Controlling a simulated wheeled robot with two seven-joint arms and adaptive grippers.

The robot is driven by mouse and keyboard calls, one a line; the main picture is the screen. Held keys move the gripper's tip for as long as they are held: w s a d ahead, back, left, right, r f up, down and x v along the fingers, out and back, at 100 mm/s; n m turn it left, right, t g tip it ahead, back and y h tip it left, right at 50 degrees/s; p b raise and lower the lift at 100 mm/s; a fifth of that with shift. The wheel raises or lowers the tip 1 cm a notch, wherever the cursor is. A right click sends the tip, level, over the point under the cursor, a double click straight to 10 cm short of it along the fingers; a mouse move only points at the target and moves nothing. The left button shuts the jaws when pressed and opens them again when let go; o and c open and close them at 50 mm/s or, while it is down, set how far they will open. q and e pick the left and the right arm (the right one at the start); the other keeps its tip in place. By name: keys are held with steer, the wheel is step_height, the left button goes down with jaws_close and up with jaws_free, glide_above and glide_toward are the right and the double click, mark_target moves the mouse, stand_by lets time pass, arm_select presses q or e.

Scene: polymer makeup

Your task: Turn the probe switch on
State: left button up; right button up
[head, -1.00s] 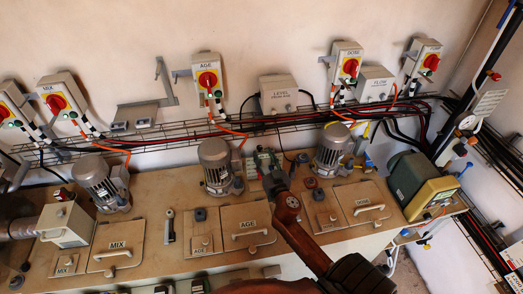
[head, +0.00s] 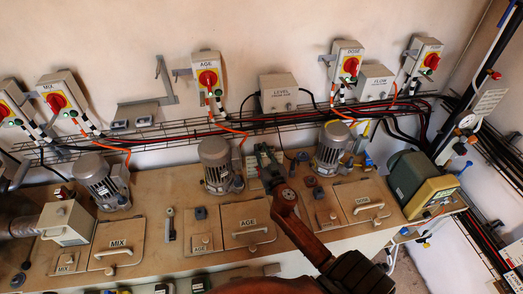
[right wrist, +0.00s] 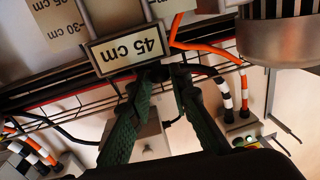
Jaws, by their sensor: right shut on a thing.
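My right gripper (head: 266,160) reaches over the bench between two grey motors in the head view. Its green fingers show in the right wrist view (right wrist: 158,78), closed in on a small dark part (right wrist: 156,72) just below a "45 cm" plate (right wrist: 130,46). The fingers hide most of this part, and I cannot tell whether it is the probe switch or which way it is set. A grey box labelled LEVEL (head: 278,94) is on the wall behind the gripper. My left gripper is not in view.
Grey motors (head: 215,165) (head: 331,147) stand either side of my right gripper. Lids labelled AGE (head: 247,222) and MIX (head: 117,243) lie along the bench. Red rotary switches (head: 208,77) and a cable tray (head: 180,134) line the wall. An orange cable (right wrist: 184,40) passes close to the fingers.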

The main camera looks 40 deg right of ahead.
jaws_close()
steer(key=shift+f+m+h+b, duration=0.1)
steer(key=shift+m+h+b, duration=0.2)
steer(key=shift+h, duration=0.2)
steer(key=shift+w+a+f+m+g+h+b, duration=0.1)
steer(key=shift+a+m+g+h+b, duration=0.1)
steer(key=shift+m+g+h+b, duration=0.4)
steer(key=m+g+h+b, duration=0.1)
steer(key=h+b, duration=0.1)
steer(key=b, duration=0.1)
steer(key=m+g+h+b, duration=0.1)
steer(key=m+g+b, duration=0.1)
steer(key=b, duration=0.1)
steer(key=m+g+h+b, duration=0.1)
steer(key=h+b, duration=0.1)
steer(key=b, duration=0.1)
steer(key=shift+w+a+g+h, duration=0.3)
steer(key=o, duration=0.9)
jaws_free()
steer(key=shift+r, duration=0.2)
